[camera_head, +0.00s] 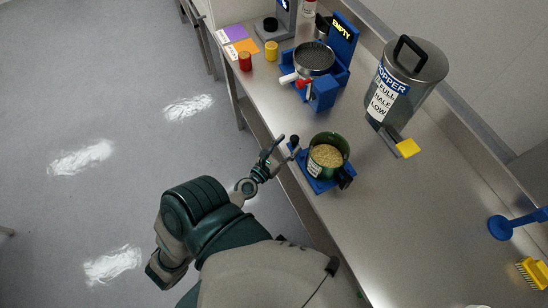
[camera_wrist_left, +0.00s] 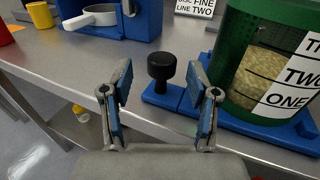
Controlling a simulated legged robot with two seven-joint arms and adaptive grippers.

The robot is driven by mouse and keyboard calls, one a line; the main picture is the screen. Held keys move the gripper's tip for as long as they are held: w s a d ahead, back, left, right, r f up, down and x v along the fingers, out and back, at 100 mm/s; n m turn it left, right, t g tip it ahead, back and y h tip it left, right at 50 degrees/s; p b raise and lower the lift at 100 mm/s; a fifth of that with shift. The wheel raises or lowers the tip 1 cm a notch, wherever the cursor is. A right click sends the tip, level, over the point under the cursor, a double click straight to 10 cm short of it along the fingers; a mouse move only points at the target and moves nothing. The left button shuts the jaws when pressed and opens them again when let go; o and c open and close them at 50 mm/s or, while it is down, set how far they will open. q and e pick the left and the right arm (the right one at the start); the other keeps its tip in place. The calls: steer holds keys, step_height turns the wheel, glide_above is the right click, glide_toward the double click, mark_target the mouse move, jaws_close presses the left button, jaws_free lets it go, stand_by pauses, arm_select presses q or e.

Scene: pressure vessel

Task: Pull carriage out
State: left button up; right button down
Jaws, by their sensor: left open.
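A blue carriage (camera_head: 313,180) lies at the front edge of the steel bench. A black knob (camera_head: 294,141) stands up from it; in the left wrist view the knob (camera_wrist_left: 161,66) is upright on a small blue plate (camera_wrist_left: 163,97). A green canister (camera_head: 328,156) with grain inside sits on the carriage, and it also shows at the right of the left wrist view (camera_wrist_left: 262,65). My left gripper (camera_head: 274,156) is open and empty, just off the bench edge. In the left wrist view the knob appears between its fingertips (camera_wrist_left: 160,88), ahead of them. My right gripper is out of view.
A clear hopper (camera_head: 408,85) with level labels stands behind the canister. A blue holder with a white-handled pan (camera_head: 314,58) and red and yellow cups (camera_head: 245,62) are at the far end. A blue tool (camera_head: 502,227) and yellow brush (camera_head: 530,272) lie at right. The bench between is bare.

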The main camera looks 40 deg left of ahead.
arm_select(q)
steer(key=s, duration=0.9)
steer(key=shift+d, duration=0.2)
steer(key=shift+w, duration=0.1)
steer(key=s+d+f+m+g+h, duration=0.1)
steer(key=s+f+m+g, duration=0.15)
steer(key=f+m, duration=0.7)
steer(key=s+f+m+g, duration=0.25)
steer(key=f+m, duration=0.25)
steer(key=f, duration=0.9)
steer(key=s+d+f+m+g+h, duration=0.1)
steer(key=s+f+m+g, duration=0.15)
steer(key=f+m, duration=0.7)
steer(key=s+d+f+m+g, duration=0.2)
steer(key=s+f+m+g, duration=0.2)
steer(key=s+f+m, duration=0.3)
steer(key=s+d+f+m+g+y, duration=0.1)
steer(key=s+d+f+m+g, duration=0.1)
steer(key=s+f+m+g, duration=0.3)
steer(key=s+f+m, duration=0.3)
steer(key=s+f, duration=0.3)
steer(key=f, duration=0.1)
steer(key=shift+d+f, duration=0.4)
